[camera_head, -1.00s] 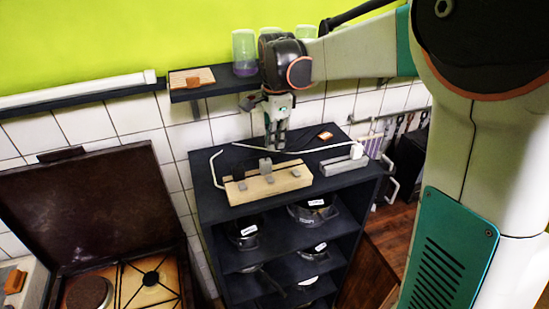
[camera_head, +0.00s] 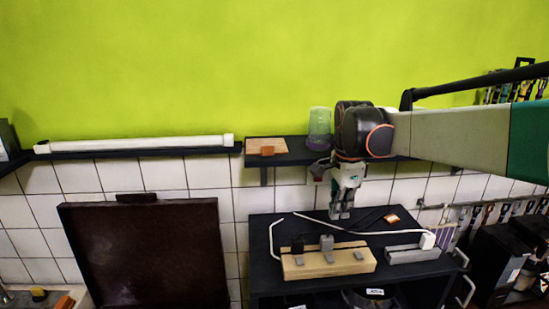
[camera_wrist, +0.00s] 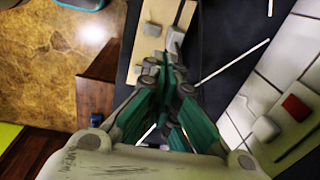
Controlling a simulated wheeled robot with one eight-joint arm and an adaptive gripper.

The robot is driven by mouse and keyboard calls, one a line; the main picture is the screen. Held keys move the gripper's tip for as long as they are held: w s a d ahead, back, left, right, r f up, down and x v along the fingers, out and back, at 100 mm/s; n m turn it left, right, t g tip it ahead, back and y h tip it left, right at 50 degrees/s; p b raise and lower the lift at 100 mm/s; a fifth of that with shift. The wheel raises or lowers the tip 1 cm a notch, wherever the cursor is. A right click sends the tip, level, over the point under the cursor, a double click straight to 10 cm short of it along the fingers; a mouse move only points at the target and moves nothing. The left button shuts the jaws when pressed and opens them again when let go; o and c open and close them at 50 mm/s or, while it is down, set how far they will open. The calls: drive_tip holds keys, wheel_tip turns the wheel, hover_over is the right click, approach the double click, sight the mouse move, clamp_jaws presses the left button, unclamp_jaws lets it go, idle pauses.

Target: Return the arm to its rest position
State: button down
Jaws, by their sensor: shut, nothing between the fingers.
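My gripper (camera_head: 340,213) hangs fingers down above the black shelf unit's top (camera_head: 262,237) in the head view. Its fingers are together with nothing between them. It is behind the light wooden block with grey clips (camera_head: 328,262). In the wrist view the gripper (camera_wrist: 172,50) also shows shut, with the wooden block (camera_wrist: 122,32) beyond its fingertips. My arm reaches in from the right side of the head view.
A wall shelf (camera_head: 292,157) behind my gripper holds a clear cup (camera_head: 319,128) and a wooden board (camera_head: 266,146). A grey bar (camera_head: 411,254) and white cable lie on the shelf unit. The brown cooker lid (camera_head: 145,255) stands raised at left.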

drive_tip(key=s+a+f+n+t+b, duration=0.1)
drive_tip(key=s+f+n+t+b, duration=0.2)
drive_tip(key=s+f+n+b, duration=0.5)
drive_tip(key=s+a+f+n+t+b, duration=0.1)
drive_tip(key=s+f+n+t+b, duration=0.2)
drive_tip(key=s+f+n+b, duration=0.6)
drive_tip(key=s+f+b, duration=0.3)
drive_tip(key=f+b, duration=0.2)
drive_tip(key=f, duration=0.2)
drive_tip(key=s+f+b, duration=0.4)
drive_tip(key=f+b, duration=0.1)
drive_tip(key=f, duration=0.3)
drive_tip(key=shift+a, duration=0.25)
